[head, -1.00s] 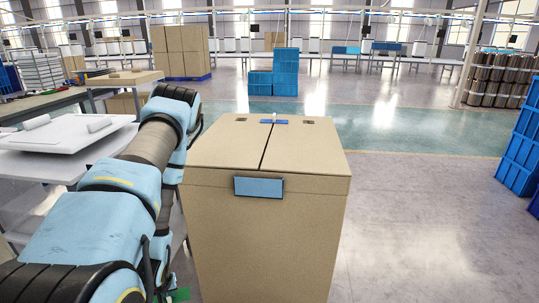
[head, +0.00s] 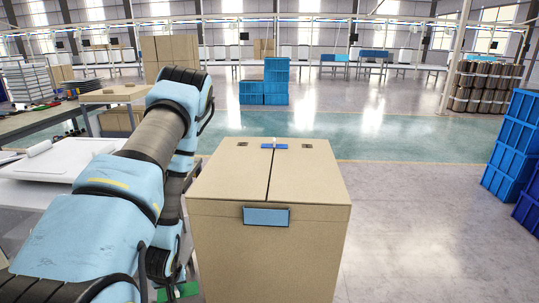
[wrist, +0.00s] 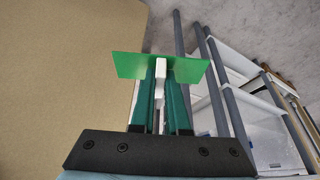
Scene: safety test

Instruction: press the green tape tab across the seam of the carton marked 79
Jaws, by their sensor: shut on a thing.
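The brown carton (head: 268,188) stands in front of me, its top seam running front to back. Its front carries a blue plate (head: 267,216); I can read no number on it. A blue piece with a white knob (head: 274,146) lies across the seam's far end. My gripper (wrist: 161,92) is shut on the white grip (wrist: 160,78) of the green tape tab (wrist: 130,66). The tab is flat and held beyond the fingertips, with the carton's side to the left in the wrist view. In the head view the green tab (head: 184,290) shows low, left of the carton.
A white-topped bench (head: 68,160) and a grey table (head: 50,120) stand at the left. Blue crates are stacked at the right (head: 512,140) and behind the carton (head: 276,80). A shelf rack (wrist: 245,100) is right in the wrist view. The floor right of the carton is clear.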

